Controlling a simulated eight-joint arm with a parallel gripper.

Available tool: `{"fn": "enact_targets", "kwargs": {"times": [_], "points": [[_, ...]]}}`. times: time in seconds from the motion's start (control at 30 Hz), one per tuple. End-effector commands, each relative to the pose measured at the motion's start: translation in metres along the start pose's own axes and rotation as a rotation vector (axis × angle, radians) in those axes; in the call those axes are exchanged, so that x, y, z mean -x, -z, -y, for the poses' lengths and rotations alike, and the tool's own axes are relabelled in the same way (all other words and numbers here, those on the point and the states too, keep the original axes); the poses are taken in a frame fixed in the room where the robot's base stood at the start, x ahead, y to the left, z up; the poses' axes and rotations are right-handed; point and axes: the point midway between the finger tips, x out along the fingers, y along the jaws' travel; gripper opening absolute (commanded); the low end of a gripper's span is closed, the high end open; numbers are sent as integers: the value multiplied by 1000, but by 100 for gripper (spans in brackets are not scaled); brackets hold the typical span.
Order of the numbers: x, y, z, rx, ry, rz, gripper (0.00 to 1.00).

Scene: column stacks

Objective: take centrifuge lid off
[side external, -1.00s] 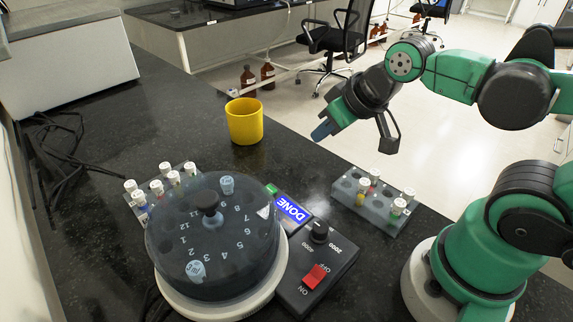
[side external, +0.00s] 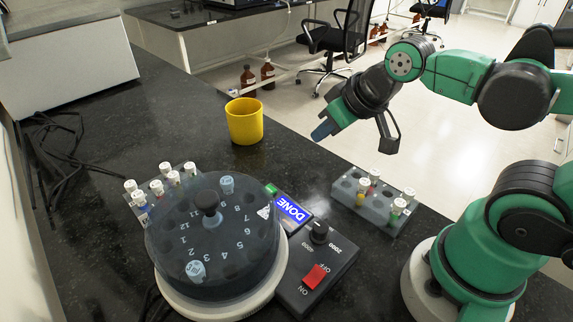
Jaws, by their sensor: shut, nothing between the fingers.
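The centrifuge (side external: 262,296) has a round light base at the lower left of the side external view. Numbered slots and two light-blue-capped tubes show through the lid. The control box (side external: 336,262) beside it has a screen reading DONE and a red switch. My gripper (side external: 322,131) is up and to the right, past the yellow cup, well apart from the lid. It is shut and holds nothing.
A yellow cup (side external: 244,121) stands behind the centrifuge. A tube rack (side external: 384,215) is right of the control box, and another rack (side external: 184,170) is partly hidden behind the lid. Black cables (side external: 62,150) lie at the left.

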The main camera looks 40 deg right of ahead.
Motion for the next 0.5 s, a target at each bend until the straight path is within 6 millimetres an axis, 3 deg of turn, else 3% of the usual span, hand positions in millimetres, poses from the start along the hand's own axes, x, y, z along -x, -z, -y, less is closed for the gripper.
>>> {"fn": "enact_targets", "kwargs": {"times": [0.43, 0.5], "points": [[0, 0, 0, 0, 0, 0, 0], [0, 0, 0, 0, 0, 0, 20]]}}
